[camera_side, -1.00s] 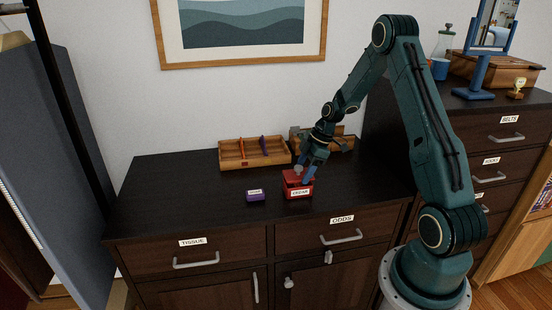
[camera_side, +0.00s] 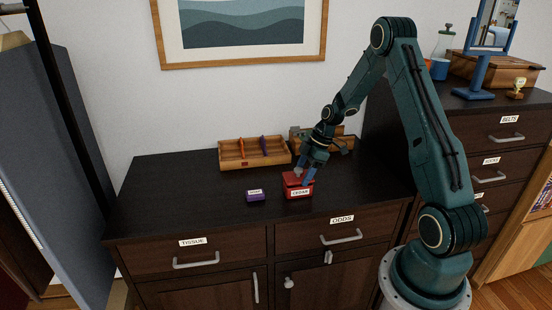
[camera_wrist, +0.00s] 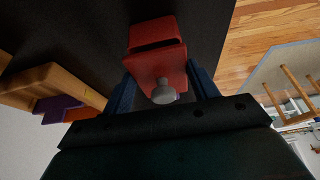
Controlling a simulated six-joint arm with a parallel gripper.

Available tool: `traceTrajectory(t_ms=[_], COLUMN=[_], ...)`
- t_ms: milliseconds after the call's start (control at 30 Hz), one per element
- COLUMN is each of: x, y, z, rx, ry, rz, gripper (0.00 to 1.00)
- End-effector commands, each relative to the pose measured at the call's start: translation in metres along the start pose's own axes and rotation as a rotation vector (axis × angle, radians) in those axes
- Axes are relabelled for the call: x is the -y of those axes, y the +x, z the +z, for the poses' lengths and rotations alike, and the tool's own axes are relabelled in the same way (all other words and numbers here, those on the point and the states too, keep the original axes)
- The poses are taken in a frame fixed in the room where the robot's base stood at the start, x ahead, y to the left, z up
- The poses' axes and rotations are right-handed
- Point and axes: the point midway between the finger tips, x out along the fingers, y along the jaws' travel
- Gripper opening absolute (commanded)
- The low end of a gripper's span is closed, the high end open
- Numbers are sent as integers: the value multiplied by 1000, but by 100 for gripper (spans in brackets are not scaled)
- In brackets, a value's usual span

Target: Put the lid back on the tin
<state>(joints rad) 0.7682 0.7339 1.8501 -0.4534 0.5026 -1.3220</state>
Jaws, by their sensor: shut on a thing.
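The red tin (camera_side: 300,193), labelled CEDAR, stands upright on the dark dresser top in the side view; it also shows in the wrist view (camera_wrist: 154,30). The red lid (camera_wrist: 158,68) with a round grey knob (camera_wrist: 163,93) sits between the two blue fingers of my gripper (camera_wrist: 162,84), which is shut on it. In the side view my gripper (camera_side: 305,175) is right at the top of the tin, reaching down from the upper right. A dark gap shows between lid and tin in the wrist view. I cannot tell whether they touch.
A small purple box (camera_side: 255,196) with a label stands left of the tin. A wooden tray (camera_side: 232,157) with an orange and a purple item lies behind. Another wooden holder (camera_side: 346,142) is behind my gripper. The dresser's left part (camera_side: 170,190) is clear.

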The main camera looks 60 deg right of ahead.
Motion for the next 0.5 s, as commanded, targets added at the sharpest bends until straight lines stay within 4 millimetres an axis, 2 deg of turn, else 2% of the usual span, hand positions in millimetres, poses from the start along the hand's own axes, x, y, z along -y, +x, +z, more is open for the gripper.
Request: traceTrajectory(t_ms=[500], x=[0], y=[9], z=[4], rx=[0], ry=[0], rz=[-2], gripper=[37])
